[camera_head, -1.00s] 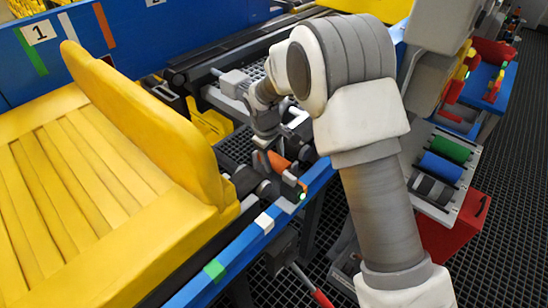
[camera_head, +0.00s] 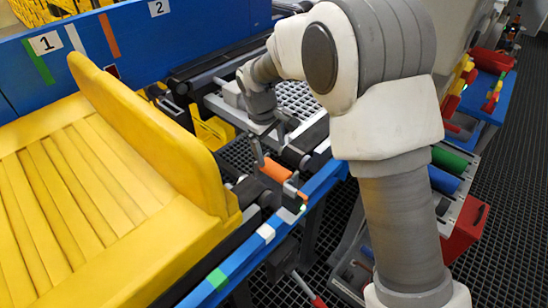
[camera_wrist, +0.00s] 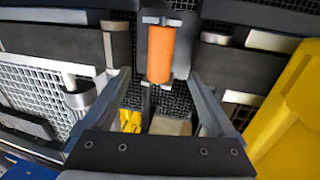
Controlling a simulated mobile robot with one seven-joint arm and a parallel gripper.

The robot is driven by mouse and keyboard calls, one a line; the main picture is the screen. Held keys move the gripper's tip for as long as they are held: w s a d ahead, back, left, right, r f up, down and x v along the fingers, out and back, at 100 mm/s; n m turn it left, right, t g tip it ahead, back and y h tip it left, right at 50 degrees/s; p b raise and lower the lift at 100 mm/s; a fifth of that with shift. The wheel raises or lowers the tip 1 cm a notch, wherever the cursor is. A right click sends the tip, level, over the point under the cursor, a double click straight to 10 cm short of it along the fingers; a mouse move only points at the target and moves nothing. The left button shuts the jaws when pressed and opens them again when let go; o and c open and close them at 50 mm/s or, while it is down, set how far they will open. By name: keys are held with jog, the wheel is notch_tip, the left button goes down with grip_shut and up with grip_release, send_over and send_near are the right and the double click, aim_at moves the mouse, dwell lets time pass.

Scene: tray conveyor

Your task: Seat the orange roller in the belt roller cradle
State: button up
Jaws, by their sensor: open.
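The orange roller (camera_head: 275,168) lies across the gap in the conveyor near the blue side rail. In the wrist view the orange roller (camera_wrist: 161,54) runs up the picture, with grey mounts at its ends. Whether both ends sit fully in the cradle (camera_wrist: 159,20) cannot be told. My gripper (camera_wrist: 158,75) is open, its two fingers apart on either side of the roller's line. Clear space shows between each finger and the roller. In the head view my wrist hangs above and behind the roller and hides part of the fingers.
A yellow tray (camera_head: 145,130) with a high end wall stands on the conveyor at left, close to the roller gap. The blue side rail (camera_head: 240,255) runs along the front. A rack with green (camera_head: 450,160) and blue (camera_head: 443,180) rollers stands at right.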

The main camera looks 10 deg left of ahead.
notch_tip(320, 180, up, 8)
jog(key=s+p, duration=0.1)
jog(key=shift+s+a+f, duration=0.15)
jog(key=shift+a, duration=0.25)
jog(key=s+d+r+m+t+y, duration=0.1)
jog(key=s+d+r+m, duration=0.25)
jog(key=d+r, duration=0.35)
jog(key=s+d+r+m+t, duration=0.1)
jog(key=s+d+r+m, duration=0.1)
jog(key=s+d+r, duration=0.6)
jog(key=s+d+f+m+t, duration=0.2)
jog(key=s+d+m, duration=0.4)
jog(key=s+d, duration=0.65)
notch_tip(320, 180, up, 14)
jog(key=p, duration=1.4)
jog(key=shift+s+a+f, duration=0.2)
jog(key=shift+s, duration=0.1)
